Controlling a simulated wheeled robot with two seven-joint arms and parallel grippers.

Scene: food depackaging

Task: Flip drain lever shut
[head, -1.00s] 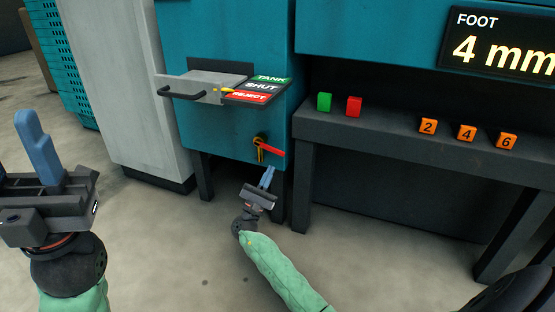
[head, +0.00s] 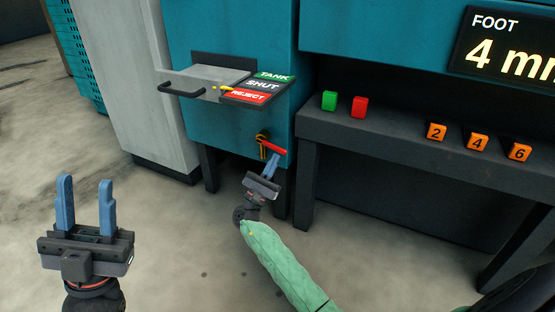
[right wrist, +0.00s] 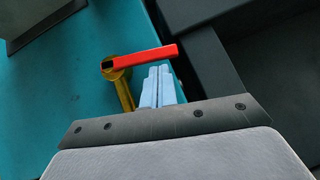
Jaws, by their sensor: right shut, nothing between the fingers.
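The drain lever is a red handle (head: 274,148) on a brass valve (head: 262,139), low on the front of the teal machine. In the right wrist view the red handle (right wrist: 143,56) runs sideways from the brass valve (right wrist: 119,84), its right end slightly higher. My right gripper (head: 273,160) is shut and empty, its blue fingertips just below the handle's right part. In the right wrist view the fingers (right wrist: 160,72) sit right of the brass pipe, close under the handle; I cannot tell if they touch. My left gripper (head: 86,182) is open and empty at the lower left, far from the lever.
Above the valve, a grey drawer-like tray (head: 210,84) with a handle juts out beside a TANK/SHUT/REJECT plate (head: 262,86). A dark bench (head: 400,148) at the right holds green and red blocks and several orange numbered ones. A grey cabinet (head: 125,90) stands left.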

